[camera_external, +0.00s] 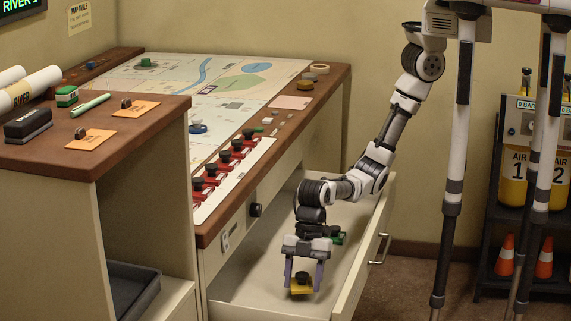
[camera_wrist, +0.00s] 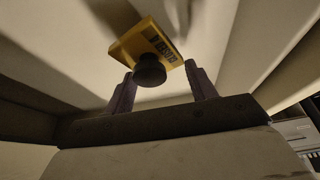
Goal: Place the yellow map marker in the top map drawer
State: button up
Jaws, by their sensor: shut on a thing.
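The yellow map marker (camera_external: 301,286) has a flat yellow base and a black knob. My gripper (camera_external: 303,275) is shut on it, one purple finger on each side, inside the open top map drawer (camera_external: 258,286). In the wrist view the marker (camera_wrist: 148,48) shows between the fingertips (camera_wrist: 160,82), its knob towards the camera and dark lettering on its base. I cannot tell whether its base touches the drawer floor. A green marker (camera_external: 338,237) also lies in the drawer, behind my gripper and partly hidden by my arm.
The drawer front with its handle (camera_external: 379,249) stands pulled out at the right. A side desk (camera_external: 60,165) stands at the left. Much of the drawer floor is bare.

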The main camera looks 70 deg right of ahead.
jog(key=shift+f, duration=1.35)
jog(key=o, duration=1.1)
jog(key=shift+f, duration=0.1)
